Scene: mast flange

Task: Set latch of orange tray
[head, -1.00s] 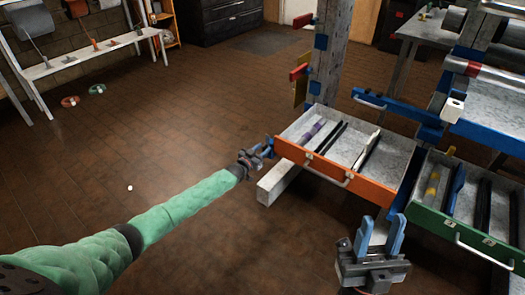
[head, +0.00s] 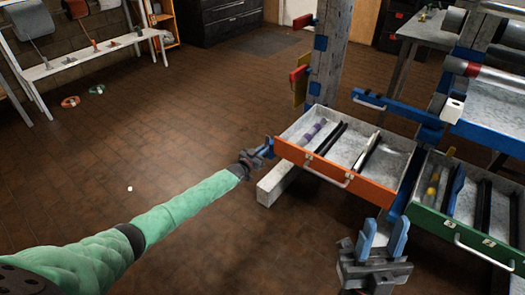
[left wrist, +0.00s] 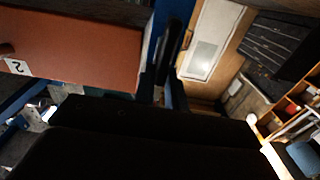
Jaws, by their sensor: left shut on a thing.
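The orange tray (head: 335,172) is a grey-lined drawer with an orange front and a pale handle, at centre right in the head view. Its orange side, with a white number label, also fills the upper left of the left wrist view (left wrist: 85,55). My left gripper (head: 267,147) is at the tray's front left corner, shut on a small part there that looks like the latch. The fingers and the dark wrist view hide most of that part. My right gripper (head: 384,236) is open and empty in front of the tray, its blue fingers pointing up.
A green-fronted tray (head: 465,232) stands right of the orange one. A blue bar (head: 400,108) with a handle crosses behind. A wooden post (head: 328,60) rises at the tray's back left, and a pale beam (head: 277,184) sticks out below.

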